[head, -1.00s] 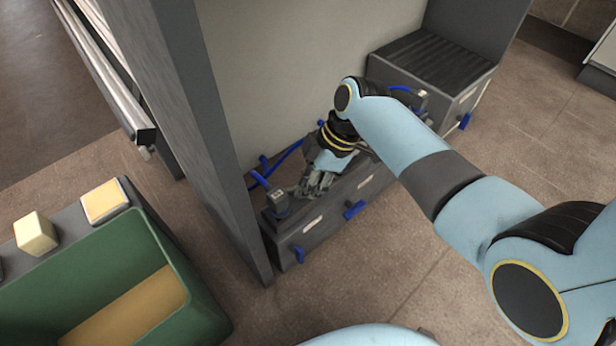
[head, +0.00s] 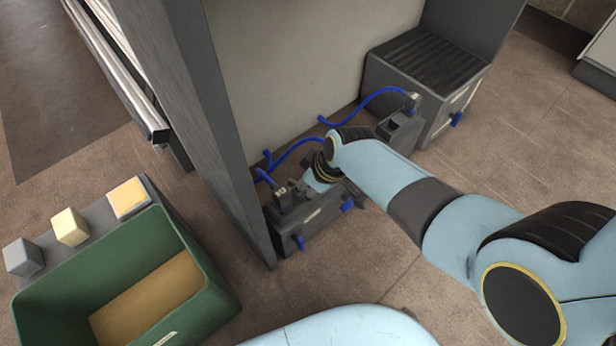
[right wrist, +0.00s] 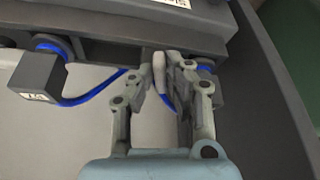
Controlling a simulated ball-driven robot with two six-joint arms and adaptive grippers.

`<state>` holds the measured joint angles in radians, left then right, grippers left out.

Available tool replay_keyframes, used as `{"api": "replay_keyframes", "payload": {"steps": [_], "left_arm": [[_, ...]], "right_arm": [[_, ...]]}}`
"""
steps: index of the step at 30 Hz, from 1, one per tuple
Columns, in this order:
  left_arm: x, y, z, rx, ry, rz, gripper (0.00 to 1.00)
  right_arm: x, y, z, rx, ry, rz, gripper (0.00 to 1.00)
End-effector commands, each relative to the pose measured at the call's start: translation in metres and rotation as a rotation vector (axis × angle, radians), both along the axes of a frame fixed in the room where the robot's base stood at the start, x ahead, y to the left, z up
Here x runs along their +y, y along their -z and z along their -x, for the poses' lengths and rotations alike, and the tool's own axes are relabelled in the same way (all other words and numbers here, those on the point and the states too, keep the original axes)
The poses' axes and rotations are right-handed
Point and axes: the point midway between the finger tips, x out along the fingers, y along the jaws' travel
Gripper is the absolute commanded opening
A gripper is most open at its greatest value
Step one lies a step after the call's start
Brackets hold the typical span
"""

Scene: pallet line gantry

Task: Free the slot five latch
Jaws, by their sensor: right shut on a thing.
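The low dark unit (head: 318,222) stands at the foot of the grey cabinet, with blue tabs (head: 347,205) on its front. A dark plug (head: 283,197) with a pale label stands at its left end. My right gripper (head: 308,188) is down at the unit, just right of this plug. In the right wrist view its fingers (right wrist: 174,72) are drawn together against the unit's edge. It is shut on a small part that the fingers hide. A blue cable (right wrist: 92,97) runs behind the fingers. Which part is the slot five latch, I cannot tell. My left gripper is out of view.
A second dark unit with a ribbed top (head: 420,62) stands to the right, with a cabled plug (head: 411,103) near it. The cabinet's side post (head: 190,90) rises left of the gripper. A green bin (head: 205,262) stands at lower left.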

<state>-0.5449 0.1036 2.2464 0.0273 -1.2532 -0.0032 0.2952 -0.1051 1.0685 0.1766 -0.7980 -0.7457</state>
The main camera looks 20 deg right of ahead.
Motion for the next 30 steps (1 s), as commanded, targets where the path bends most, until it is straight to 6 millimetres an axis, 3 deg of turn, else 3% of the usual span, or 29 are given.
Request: {"api": "replay_keyframes", "payload": {"steps": [12,30], "left_arm": [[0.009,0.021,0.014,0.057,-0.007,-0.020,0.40],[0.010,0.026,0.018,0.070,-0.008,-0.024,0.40]], "right_arm": [[0.005,-0.001,0.002,0.001,0.240,-0.001,0.00],[0.005,0.001,0.003,0.003,0.298,-0.001,0.00]]}}
